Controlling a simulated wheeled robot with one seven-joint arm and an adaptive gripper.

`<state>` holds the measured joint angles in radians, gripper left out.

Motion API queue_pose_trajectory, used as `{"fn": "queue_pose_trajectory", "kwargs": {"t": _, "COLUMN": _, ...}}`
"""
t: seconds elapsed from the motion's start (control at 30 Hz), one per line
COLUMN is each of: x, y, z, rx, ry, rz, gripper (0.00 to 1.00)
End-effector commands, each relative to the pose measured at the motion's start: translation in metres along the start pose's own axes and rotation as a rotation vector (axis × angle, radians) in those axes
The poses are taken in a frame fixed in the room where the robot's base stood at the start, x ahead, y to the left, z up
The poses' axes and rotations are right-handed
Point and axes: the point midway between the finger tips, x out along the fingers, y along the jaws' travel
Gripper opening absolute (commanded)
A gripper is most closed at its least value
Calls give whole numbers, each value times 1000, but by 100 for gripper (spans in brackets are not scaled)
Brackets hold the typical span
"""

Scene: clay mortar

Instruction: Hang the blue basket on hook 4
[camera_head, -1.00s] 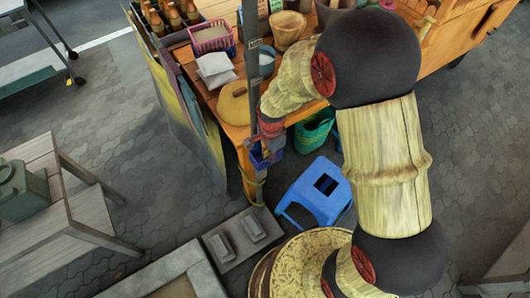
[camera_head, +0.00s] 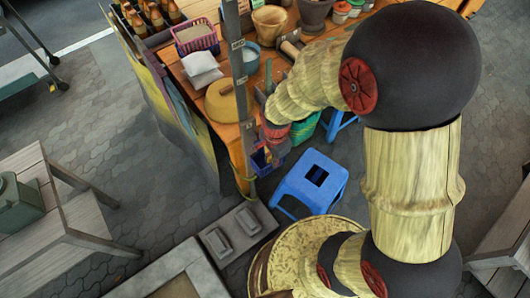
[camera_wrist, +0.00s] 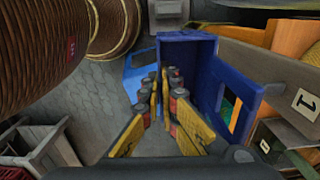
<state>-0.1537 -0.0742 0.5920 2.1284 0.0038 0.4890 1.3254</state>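The blue basket (camera_head: 262,162) hangs in the air beside the upright post (camera_head: 240,90) at the table's near corner. In the wrist view the open-topped basket (camera_wrist: 212,75) fills the centre right. My gripper (camera_wrist: 162,80) has its yellow fingers on either side of the basket's thin left wall and appears closed on it. In the head view my gripper (camera_head: 272,148) is partly hidden by my arm. A post with a tag reading 1 (camera_wrist: 305,100) is close right of the basket. I cannot make out hook 4.
The wooden table (camera_head: 205,92) holds a pink basket (camera_head: 197,38), a round yellow lid (camera_head: 226,100) and pots. A blue stool (camera_head: 312,182) stands below on the paving. Posters lean at the table's left side. Open paving lies left of the table.

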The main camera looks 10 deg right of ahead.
Motion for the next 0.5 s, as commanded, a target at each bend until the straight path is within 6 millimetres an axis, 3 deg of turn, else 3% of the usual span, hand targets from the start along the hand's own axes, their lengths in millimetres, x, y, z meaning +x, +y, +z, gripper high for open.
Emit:
{"fn": "queue_pose_trajectory", "kwargs": {"t": 0.23, "x": -23, "y": 40, "z": 0, "rx": 1, "ry": 0, "rz": -2, "gripper": 0}}
{"fn": "queue_pose_trajectory", "kwargs": {"t": 0.5, "x": -33, "y": 60, "z": 0, "rx": -1, "ry": 0, "rz": -2, "gripper": 0}}
